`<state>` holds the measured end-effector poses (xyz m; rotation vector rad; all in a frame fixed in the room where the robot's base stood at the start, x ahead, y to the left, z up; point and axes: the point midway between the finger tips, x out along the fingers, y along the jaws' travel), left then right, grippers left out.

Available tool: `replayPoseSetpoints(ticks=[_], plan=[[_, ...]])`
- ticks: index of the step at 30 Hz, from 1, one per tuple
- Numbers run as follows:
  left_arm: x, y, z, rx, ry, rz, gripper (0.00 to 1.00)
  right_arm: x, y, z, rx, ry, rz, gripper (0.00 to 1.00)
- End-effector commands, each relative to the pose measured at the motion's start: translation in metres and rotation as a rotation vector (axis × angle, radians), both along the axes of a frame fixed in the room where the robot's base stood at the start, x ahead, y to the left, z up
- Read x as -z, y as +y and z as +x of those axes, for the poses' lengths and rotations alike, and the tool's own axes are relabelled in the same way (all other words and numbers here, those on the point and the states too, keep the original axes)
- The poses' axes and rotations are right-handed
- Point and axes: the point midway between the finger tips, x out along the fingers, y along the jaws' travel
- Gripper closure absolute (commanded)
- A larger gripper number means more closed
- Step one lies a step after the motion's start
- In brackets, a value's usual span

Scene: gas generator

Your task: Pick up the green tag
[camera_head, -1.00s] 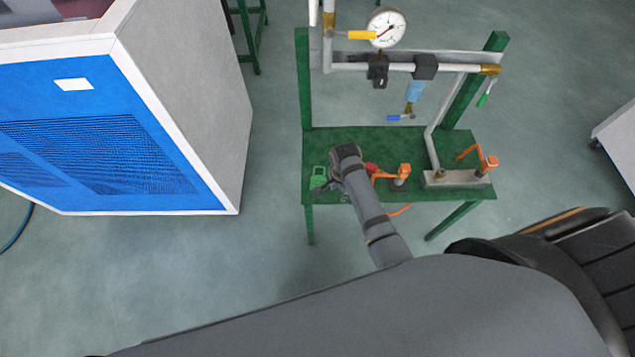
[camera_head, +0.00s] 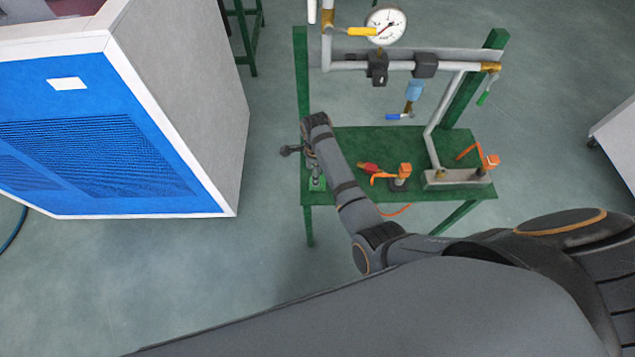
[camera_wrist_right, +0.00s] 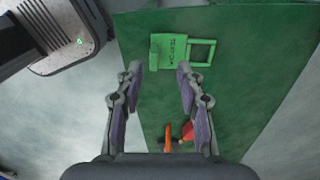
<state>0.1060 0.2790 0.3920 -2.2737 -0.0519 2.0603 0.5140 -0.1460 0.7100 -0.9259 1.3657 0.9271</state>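The green tag (camera_wrist_right: 173,52), a flat plate with dark lettering and a square loop at its right, lies on the green table. It shows partly in the head view (camera_head: 317,184), near the table's left end, beside my arm. My right gripper (camera_wrist_right: 160,70) is open and empty, with its fingers spread to either side. My left gripper is not in view.
The green table (camera_head: 430,192) carries a red item (camera_head: 368,168) and an orange-handled valve (camera_head: 400,176). Pipework with a gauge (camera_head: 386,26) rises at the table's back. A large blue and grey cabinet (camera_head: 195,100) stands at the left. Open floor lies between cabinet and table.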

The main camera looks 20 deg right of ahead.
Motion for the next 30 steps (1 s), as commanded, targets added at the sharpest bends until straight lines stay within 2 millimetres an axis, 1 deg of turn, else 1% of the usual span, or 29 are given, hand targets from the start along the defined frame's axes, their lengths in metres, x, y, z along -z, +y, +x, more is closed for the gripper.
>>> replayPoseSetpoints(ticks=[3, 8, 9, 12, 19, 20, 28, 30], plan=[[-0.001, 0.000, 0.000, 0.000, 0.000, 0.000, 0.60, 0.005, 0.000, -0.002, 0.000, 0.001, -0.001, 0.62], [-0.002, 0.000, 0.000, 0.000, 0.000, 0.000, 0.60, 0.032, 0.000, -0.010, 0.000, 0.004, -0.001, 0.62], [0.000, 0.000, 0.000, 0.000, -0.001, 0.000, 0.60, 0.040, 0.000, -0.009, 0.000, 0.003, -0.001, 0.62], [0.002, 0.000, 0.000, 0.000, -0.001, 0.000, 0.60, 0.050, 0.000, -0.008, 0.001, 0.000, 0.000, 0.62], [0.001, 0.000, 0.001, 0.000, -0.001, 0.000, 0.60, 0.052, 0.000, -0.008, 0.000, 0.000, 0.001, 0.62], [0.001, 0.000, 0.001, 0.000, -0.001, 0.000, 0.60, 0.052, 0.000, -0.008, 0.000, 0.000, 0.001, 0.64], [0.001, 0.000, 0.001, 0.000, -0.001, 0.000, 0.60, 0.052, 0.000, -0.008, 0.000, 0.000, 0.001, 1.00], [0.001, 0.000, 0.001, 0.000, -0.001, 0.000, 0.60, 0.052, 0.000, -0.008, 0.000, 0.000, 0.001, 1.00]])
